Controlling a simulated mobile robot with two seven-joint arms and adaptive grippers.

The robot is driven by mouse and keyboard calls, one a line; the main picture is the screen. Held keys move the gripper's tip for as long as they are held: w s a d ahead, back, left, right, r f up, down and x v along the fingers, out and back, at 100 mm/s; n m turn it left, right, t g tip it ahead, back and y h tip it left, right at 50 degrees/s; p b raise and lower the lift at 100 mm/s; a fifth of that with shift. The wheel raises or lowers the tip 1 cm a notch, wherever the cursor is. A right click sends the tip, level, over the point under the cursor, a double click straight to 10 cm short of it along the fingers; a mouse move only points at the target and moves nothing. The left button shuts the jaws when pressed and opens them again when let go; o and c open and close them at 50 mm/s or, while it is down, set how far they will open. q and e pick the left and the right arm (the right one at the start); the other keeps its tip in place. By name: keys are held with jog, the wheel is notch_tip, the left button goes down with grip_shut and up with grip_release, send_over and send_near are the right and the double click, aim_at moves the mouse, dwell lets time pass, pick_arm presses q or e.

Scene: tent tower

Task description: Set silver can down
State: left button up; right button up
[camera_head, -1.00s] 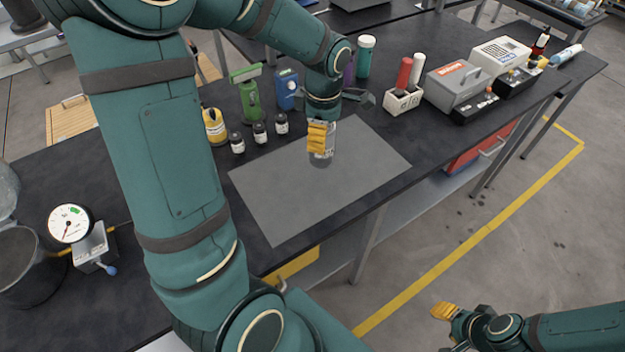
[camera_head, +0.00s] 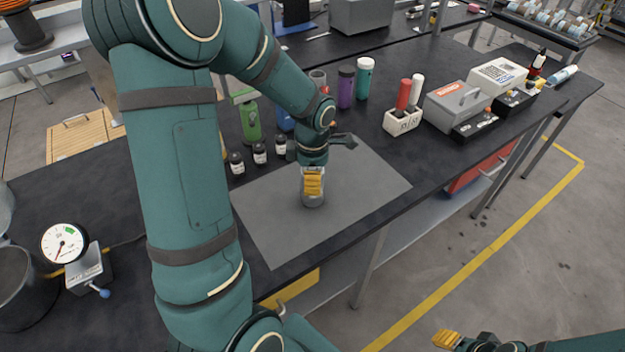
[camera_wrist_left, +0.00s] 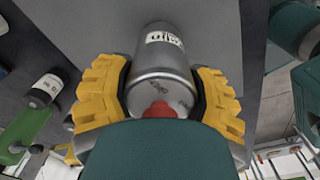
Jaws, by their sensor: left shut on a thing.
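The silver can (camera_head: 313,200) is between the yellow fingers of my left gripper (camera_head: 313,182), over the middle of the grey mat (camera_head: 265,215). In the left wrist view, the can (camera_wrist_left: 162,70) has a white printed label and yellow ribbed fingers close against both sides. My left gripper is shut on it. The can looks upright, with its base at or just above the mat; I cannot tell whether it touches. My right gripper (camera_head: 447,340) shows partly at the bottom right, away from the table; its jaw opening is unclear.
Several small dark bottles (camera_head: 260,153) and a green bottle (camera_head: 250,122) stand behind the mat's left part. A purple bottle (camera_head: 346,88), a teal bottle (camera_head: 364,78) and a white holder (camera_head: 402,121) stand behind it. The mat around the can is clear.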

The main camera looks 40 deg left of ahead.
pick_arm(q)
jog(key=shift+f, duration=0.5)
jog(key=o, duration=1.4)
jog(key=shift+f, duration=0.1)
jog(key=shift+r, duration=0.25)
notch_tip(320, 180, up, 12)
jog(key=shift+f+p, duration=0.1)
jog(key=shift+p, duration=0.85)
jog(key=shift+s, duration=0.1)
